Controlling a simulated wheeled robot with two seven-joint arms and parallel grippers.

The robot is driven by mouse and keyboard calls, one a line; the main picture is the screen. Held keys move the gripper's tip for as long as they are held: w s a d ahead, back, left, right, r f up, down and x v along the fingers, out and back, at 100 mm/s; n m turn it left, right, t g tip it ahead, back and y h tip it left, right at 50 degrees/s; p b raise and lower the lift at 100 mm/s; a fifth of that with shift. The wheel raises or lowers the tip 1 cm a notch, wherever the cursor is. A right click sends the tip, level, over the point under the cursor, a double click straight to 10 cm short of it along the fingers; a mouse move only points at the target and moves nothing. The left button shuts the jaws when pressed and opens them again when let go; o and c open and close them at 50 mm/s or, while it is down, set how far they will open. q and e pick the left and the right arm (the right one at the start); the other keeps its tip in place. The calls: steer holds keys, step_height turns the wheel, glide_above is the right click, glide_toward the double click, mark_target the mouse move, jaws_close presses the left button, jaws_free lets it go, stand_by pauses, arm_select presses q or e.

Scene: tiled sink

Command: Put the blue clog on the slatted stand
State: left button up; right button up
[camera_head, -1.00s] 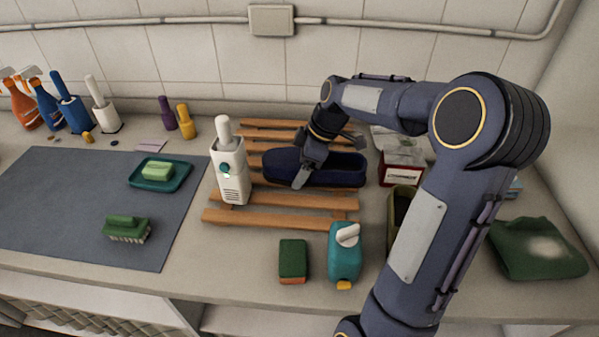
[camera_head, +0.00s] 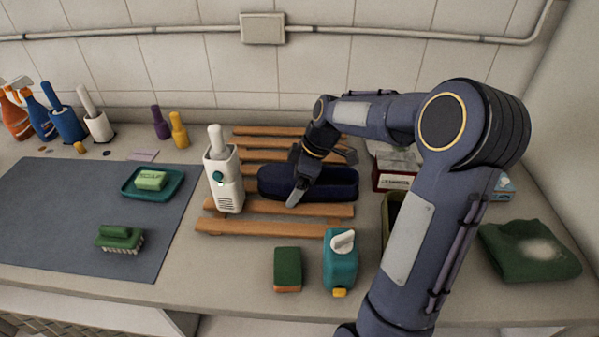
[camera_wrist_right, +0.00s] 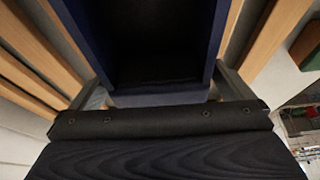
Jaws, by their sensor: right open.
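The dark blue clog (camera_head: 335,184) lies lengthwise on the wooden slatted stand (camera_head: 318,229), right of the white bottle. My right gripper (camera_head: 298,188) is open at the clog's left part, with one finger in front of its near side. In the right wrist view, the clog (camera_wrist_right: 160,45) shows its dark hollow, and the two fingers of my right gripper (camera_wrist_right: 162,95) stand on either side of its near end. Whether the fingers touch it I cannot tell. Slats of the stand (camera_wrist_right: 32,58) show on both sides. My left gripper is out of view.
A green sponge (camera_head: 288,268) and a teal bottle (camera_head: 340,262) stand in front. A red-and-white box (camera_head: 393,170) and an olive container (camera_head: 389,215) are on the right. A grey mat (camera_head: 75,215) lies left.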

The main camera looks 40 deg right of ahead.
steer(key=v, duration=1.2)
steer(key=shift+a+r, duration=0.1)
